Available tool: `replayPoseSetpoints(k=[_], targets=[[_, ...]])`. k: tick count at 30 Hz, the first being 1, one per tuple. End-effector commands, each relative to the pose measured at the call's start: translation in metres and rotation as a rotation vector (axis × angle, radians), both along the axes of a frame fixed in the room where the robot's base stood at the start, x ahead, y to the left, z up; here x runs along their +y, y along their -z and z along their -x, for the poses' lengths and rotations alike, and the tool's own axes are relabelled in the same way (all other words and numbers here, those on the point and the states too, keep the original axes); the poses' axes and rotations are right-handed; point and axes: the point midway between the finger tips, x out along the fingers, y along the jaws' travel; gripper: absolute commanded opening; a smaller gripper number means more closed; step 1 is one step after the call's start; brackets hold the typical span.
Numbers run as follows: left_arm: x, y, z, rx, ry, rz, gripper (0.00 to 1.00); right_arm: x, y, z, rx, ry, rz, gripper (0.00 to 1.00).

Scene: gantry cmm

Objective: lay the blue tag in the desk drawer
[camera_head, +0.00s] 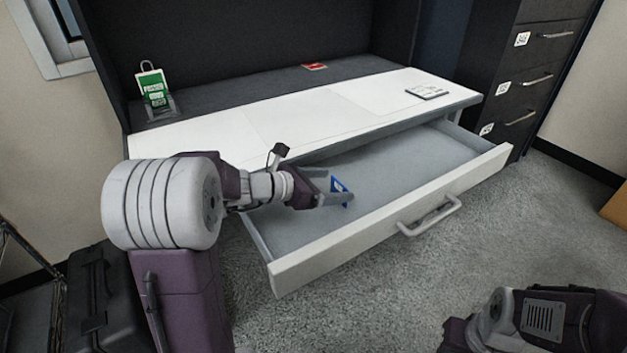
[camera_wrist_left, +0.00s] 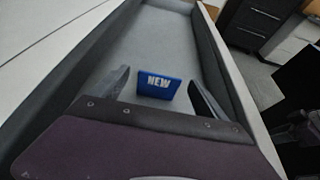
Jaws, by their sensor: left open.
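The blue tag (camera_head: 339,189) has white marks and is in the open desk drawer (camera_head: 390,160), near its left end. In the left wrist view the tag (camera_wrist_left: 158,90) reads "NEW" and sits between the two fingers, with gaps on both sides. My left gripper (camera_head: 335,190) is open and low inside the drawer, around the tag. It also shows in the left wrist view (camera_wrist_left: 155,92). Whether the tag rests fully on the drawer floor is hard to tell. My right arm shows at the bottom right, but its gripper is not visible.
The white desk top (camera_head: 300,118) lies above the drawer. A green tag on a stand (camera_head: 154,90), a red card (camera_head: 315,66) and a notepad (camera_head: 427,92) are on the desk. The drawer's front handle (camera_head: 430,216) faces the carpet. Dark cabinets (camera_head: 535,60) stand at the right.

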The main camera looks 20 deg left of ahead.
Motion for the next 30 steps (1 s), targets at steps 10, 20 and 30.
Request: replayPoseSetpoints(k=[10, 20, 30], targets=[[0.045, -0.034, 0.056, -0.001, -0.004, 0.001, 0.84, 0.000, -0.038, 0.000, 0.000, 0.000, 0.000, 0.36], [0.051, -0.035, 0.066, -0.001, 0.001, 0.000, 0.84, 0.000, -0.040, 0.000, 0.000, 0.000, 0.000, 0.36], [0.051, -0.035, 0.065, -0.001, 0.000, 0.000, 0.84, 0.000, -0.040, 0.000, 0.000, 0.000, 0.000, 0.36]])
